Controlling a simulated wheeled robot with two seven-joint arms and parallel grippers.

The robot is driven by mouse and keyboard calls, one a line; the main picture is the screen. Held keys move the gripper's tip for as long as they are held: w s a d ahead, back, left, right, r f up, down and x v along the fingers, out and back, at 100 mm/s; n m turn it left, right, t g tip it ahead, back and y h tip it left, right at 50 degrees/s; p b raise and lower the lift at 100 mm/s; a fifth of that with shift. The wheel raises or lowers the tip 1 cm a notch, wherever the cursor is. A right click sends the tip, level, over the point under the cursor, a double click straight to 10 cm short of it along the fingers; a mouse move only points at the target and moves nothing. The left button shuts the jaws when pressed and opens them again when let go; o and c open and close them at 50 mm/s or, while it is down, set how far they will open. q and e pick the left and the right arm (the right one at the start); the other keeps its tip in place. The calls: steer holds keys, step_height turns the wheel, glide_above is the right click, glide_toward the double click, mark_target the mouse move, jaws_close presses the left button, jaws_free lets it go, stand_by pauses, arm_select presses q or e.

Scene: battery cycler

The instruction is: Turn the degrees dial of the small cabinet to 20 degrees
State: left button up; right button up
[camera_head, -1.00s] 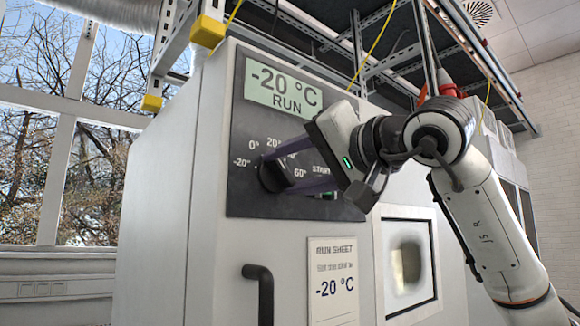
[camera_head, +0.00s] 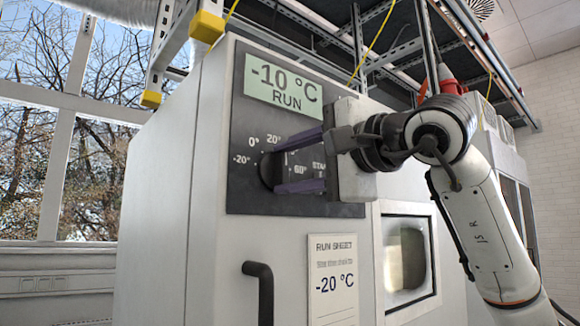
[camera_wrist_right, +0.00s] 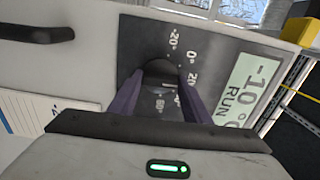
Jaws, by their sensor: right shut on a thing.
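The small cabinet (camera_head: 180,180) has a dark control panel with a black degrees dial (camera_head: 268,171), ringed by marks such as -20°, 0°, 20° and 60°. Its display (camera_head: 283,86) reads -10 °C and RUN. My right gripper (camera_head: 280,170) is shut on the dial, one purple finger above and one below it. In the right wrist view the dial (camera_wrist_right: 160,71) sits between the two finger ends, and the display (camera_wrist_right: 245,88) also reads -10. My left gripper is not in view.
A run sheet (camera_head: 333,280) reading -20 °C is on the cabinet front below the panel. A black door handle (camera_head: 262,292) sticks out to its left. A small window (camera_head: 408,256) is at the right. Metal racking (camera_head: 360,50) stands above.

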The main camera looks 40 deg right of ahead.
stand_by(0.3)
steer(key=o, duration=1)
steer(key=shift+o, duration=0.2)
steer(key=shift+s, duration=0.1)
steer(key=s+b, duration=0.1)
steer(key=s, duration=0.9)
steer(key=shift+d+b, duration=0.3)
steer(key=shift+d, duration=0.1)
